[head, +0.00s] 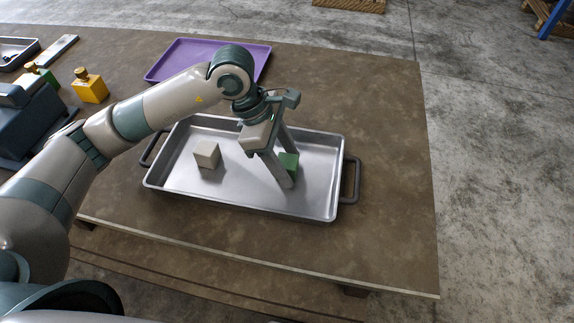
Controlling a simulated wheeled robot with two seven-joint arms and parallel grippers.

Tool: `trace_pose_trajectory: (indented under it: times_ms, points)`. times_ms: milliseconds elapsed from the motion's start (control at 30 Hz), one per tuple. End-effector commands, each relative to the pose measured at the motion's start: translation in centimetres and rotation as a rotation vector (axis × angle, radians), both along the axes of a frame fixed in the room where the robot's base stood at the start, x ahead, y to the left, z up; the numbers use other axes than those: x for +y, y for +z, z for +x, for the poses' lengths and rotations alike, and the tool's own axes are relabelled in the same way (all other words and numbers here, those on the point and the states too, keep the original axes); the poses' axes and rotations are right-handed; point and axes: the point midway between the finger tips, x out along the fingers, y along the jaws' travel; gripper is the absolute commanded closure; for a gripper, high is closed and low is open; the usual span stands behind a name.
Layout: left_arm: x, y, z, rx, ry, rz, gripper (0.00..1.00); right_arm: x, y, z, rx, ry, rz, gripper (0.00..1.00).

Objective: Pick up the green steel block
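The green steel block (290,162) sits in the right part of a shallow metal tray (325,195) with dark handles. My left gripper (287,171) reaches down into the tray with its fingers spread. The block shows between the two fingers. The near finger covers part of the block's lower left, and the far finger's tip is partly hidden behind it. I cannot tell whether either finger touches the block. My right gripper is not in view.
A beige block (207,154) sits in the tray's left half. A purple tray (180,62) lies behind. A yellow bottle-like item (89,86), a green one (44,76) and a blue-grey machine (28,117) stand at left. The table (390,200) is clear at right.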

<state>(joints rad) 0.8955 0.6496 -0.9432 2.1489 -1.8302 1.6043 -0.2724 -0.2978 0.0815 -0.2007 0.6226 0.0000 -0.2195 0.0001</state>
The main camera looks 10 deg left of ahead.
Motion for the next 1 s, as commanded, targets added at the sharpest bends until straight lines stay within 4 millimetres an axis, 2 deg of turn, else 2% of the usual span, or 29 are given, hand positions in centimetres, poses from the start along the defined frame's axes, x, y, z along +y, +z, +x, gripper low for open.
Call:
trace_pose_trajectory:
  times_ms: [33,200,667,867,1000]
  points:
    - [0.0,0.0,0.0,0.0,0.0,0.0,0.62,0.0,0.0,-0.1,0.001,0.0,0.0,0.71]
    - [0.0,0.0,0.0,0.0,0.0,0.0,1.0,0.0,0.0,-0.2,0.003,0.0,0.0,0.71]
    - [0.0,0.5,0.1,-0.005,0.0,-0.002,1.0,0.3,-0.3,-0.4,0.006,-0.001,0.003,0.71]
    - [-0.1,1.9,0.1,-0.007,0.0,-0.003,1.0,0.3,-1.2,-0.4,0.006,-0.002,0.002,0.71]
    - [-0.1,3.7,0.2,-0.008,-0.001,-0.003,1.0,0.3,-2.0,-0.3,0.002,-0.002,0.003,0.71]
